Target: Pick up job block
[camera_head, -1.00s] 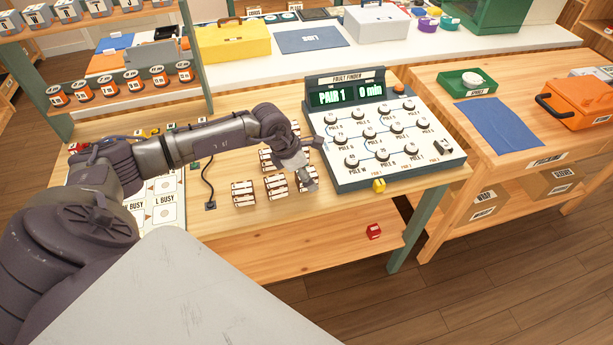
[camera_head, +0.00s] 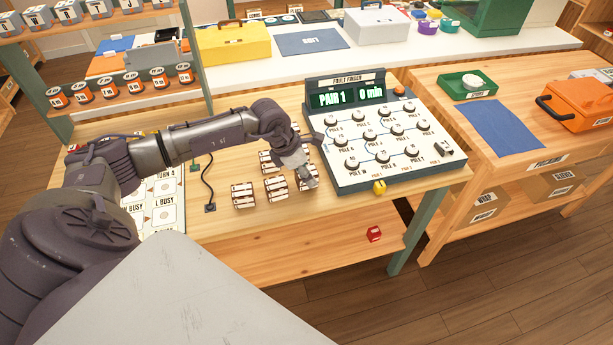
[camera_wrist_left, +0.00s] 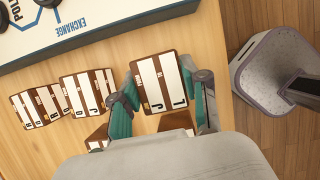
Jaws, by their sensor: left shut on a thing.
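Several brown job blocks with white lettered labels stand in rows on the wooden bench, such as one block (camera_head: 243,194) at the left of the group. In the left wrist view, one job block (camera_wrist_left: 159,84) sits between the two fingers of my left gripper (camera_wrist_left: 162,106), and the gripper is shut on it. In the head view my left gripper (camera_head: 307,178) is at the right end of the rows, close to the bench top, and hides most of that block. More job blocks (camera_wrist_left: 82,91) stand to its left in the wrist view. My right gripper is not in view.
The fault finder panel (camera_head: 345,119) stands just right of the blocks. A dark cable (camera_head: 210,206) lies left of the blocks.

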